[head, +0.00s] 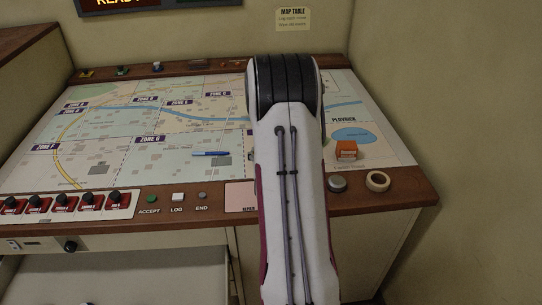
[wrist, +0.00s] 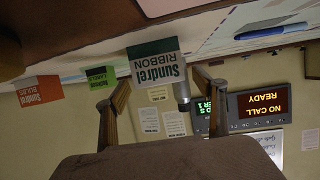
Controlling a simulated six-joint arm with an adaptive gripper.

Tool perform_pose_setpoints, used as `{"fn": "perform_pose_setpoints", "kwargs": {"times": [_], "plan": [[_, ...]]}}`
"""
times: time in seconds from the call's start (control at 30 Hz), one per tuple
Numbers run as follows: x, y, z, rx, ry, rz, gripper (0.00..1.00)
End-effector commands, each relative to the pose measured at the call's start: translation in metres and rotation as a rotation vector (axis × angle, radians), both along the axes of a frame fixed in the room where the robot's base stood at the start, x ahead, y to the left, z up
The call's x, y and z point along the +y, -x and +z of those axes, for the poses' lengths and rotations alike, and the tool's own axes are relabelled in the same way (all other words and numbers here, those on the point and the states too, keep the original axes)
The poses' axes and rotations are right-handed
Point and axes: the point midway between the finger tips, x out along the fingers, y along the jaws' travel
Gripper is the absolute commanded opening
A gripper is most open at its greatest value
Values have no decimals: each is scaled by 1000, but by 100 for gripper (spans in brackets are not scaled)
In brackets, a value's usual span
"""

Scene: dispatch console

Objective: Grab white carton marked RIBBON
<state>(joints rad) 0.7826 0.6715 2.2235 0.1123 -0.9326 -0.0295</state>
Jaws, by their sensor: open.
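The white carton marked RIBBON (wrist: 156,67), with a green band, shows in the wrist view, which is upside down. It stands on the table top, ahead of my gripper (wrist: 160,82). The two fingers are spread apart, one to each side of the carton in the picture. I cannot tell whether they touch it. In the head view my arm hides both the gripper and the carton.
An orange-and-white BULBS carton (wrist: 40,91) and a green-and-white LABELS carton (wrist: 98,76) stand to the left in the wrist view. A grey cylinder (wrist: 182,96) is close by the RIBBON carton. A tape roll (head: 378,181) and blue pen (head: 210,153) lie on the console.

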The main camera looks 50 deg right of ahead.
Motion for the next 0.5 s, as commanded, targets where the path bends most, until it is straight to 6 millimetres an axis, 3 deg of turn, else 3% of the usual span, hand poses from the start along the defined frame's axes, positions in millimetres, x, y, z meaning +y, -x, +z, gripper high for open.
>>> {"fn": "perform_pose_setpoints", "kwargs": {"times": [0.2,0.5], "plan": [[-14,-11,-7,0,0,0,69],[-17,-14,-9,1,-1,0,69]]}}
